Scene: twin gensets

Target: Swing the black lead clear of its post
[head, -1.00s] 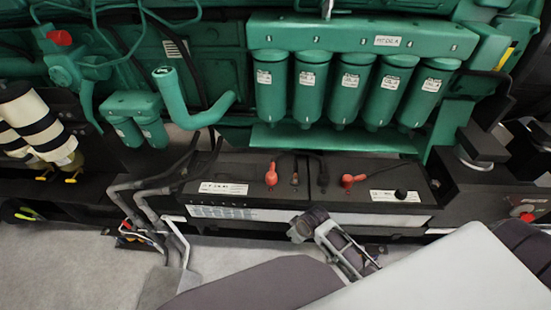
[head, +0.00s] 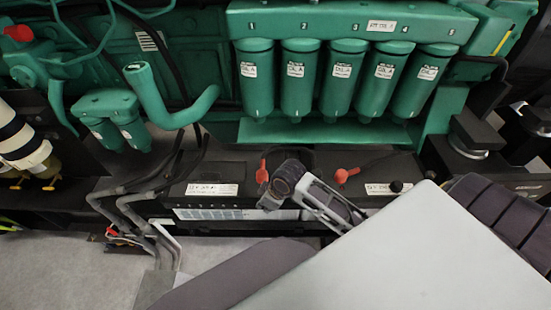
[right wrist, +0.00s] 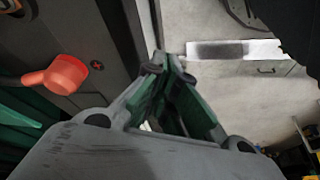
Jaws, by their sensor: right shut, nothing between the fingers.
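Two dark batteries sit below the green engine, a left one (head: 228,172) and a right one (head: 380,173). A black lead (head: 306,157) loops between them; its lower part and the post under it are hidden behind my right gripper. My right gripper (head: 268,203) is shut and empty, in front of the left battery's right end in the head view; I cannot tell whether it touches anything. In the right wrist view its fingers (right wrist: 164,66) come together with nothing between them. My left gripper is not in view.
Red terminal boots stand on the left battery (head: 262,171) and right battery (head: 346,174). One red boot (right wrist: 58,76) shows close in the right wrist view. Green filters (head: 343,80) hang above. Grey pipes (head: 130,207) stand at left. A black knob (head: 397,186) sits on the right battery.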

